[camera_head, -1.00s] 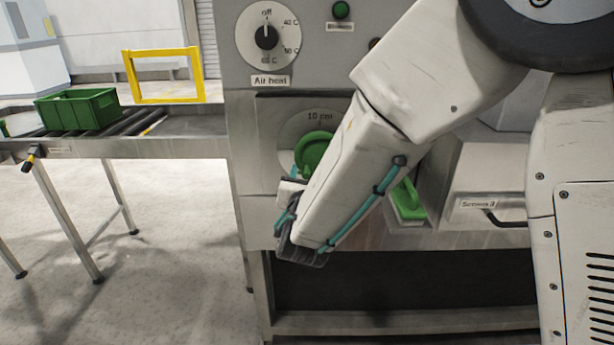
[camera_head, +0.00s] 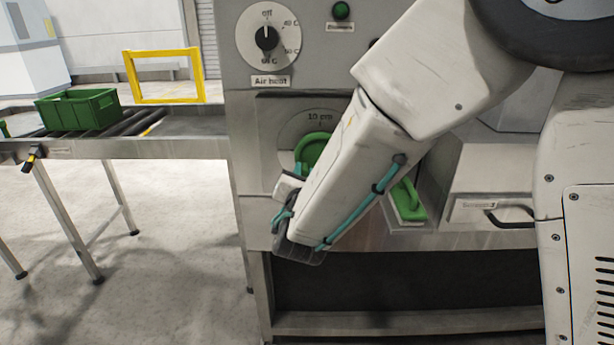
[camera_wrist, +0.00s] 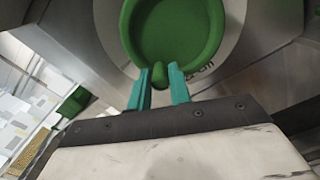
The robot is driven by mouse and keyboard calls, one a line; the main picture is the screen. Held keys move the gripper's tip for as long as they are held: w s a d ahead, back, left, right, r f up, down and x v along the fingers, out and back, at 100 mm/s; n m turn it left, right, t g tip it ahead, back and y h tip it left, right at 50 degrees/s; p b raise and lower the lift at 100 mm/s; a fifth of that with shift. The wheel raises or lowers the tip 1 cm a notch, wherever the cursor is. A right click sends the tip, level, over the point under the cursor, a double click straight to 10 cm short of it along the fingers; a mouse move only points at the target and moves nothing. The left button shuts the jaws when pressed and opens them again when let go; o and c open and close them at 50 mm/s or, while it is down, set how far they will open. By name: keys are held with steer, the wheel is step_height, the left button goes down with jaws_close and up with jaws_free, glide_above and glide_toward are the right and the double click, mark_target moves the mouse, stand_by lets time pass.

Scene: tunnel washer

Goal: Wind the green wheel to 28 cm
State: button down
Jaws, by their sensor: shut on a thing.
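The green wheel (camera_head: 313,148) sits on the machine's front panel, in front of a round dial plate (camera_head: 295,122) with "10 cm" readable at its top. My arm hides much of the wheel and the rest of the dial in the head view. In the wrist view the green wheel (camera_wrist: 172,35) fills the top middle, with a small green knob (camera_wrist: 160,74) at its lower rim. My gripper (camera_wrist: 159,84) has its two teal fingers on either side of this knob, shut on it.
An air heat knob (camera_head: 266,38) and a green button (camera_head: 341,10) are above. A green block-like part (camera_head: 408,200) is right of my arm, beside a drawer handle (camera_head: 510,218).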

steer(key=m, duration=0.1)
steer(key=r+m, duration=0.1)
steer(key=m, duration=0.1)
steer(key=shift+a+r, duration=0.25)
steer(key=shift+a, duration=0.1)
steer(key=shift+r+m, duration=0.25)
steer(key=shift+m, duration=0.5)
steer(key=shift+r+m, duration=0.25)
steer(key=shift+m, duration=0.5)
steer(key=c, duration=1.3)
jaws_free()
steer(key=shift+s, duration=0.1)
steer(key=s, duration=0.7)
steer(key=shift+s+a, duration=0.15)
steer(key=shift+s, duration=0.15)
